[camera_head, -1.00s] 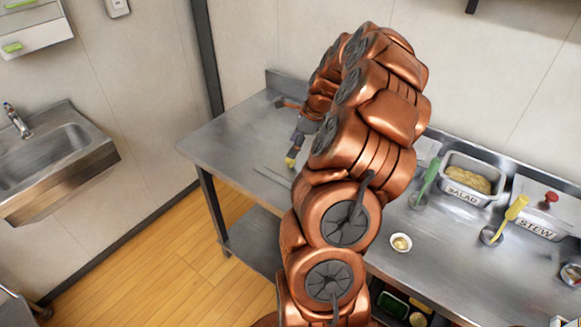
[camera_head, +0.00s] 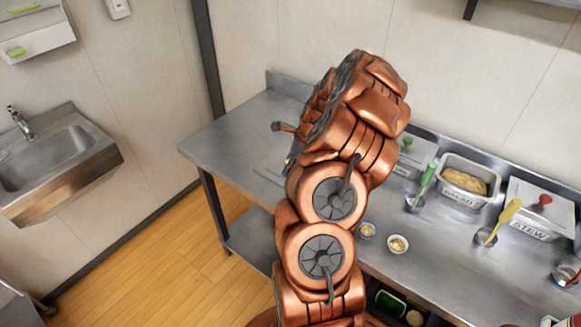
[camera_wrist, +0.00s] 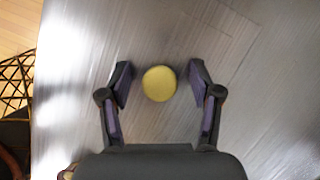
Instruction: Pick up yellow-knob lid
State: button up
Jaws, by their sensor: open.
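The lid's round yellow knob (camera_wrist: 159,84) shows in the wrist view, in the gap between the two fingers of my gripper (camera_wrist: 159,74). The fingers are open, one on each side of the knob, with a gap on both sides. The lid's metal plate blends with the steel table, and its edges are only faint.
The steel table (camera_head: 225,140) is clear toward its left end. To the right stand a SALAD container (camera_head: 447,193), a STEW container (camera_head: 519,229) with a red-knob lid, a green-handled utensil (camera_head: 427,177), a yellow-handled utensil (camera_head: 508,213) and small bowls (camera_head: 397,244).

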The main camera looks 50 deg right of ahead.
grip_shut()
dwell(0.5)
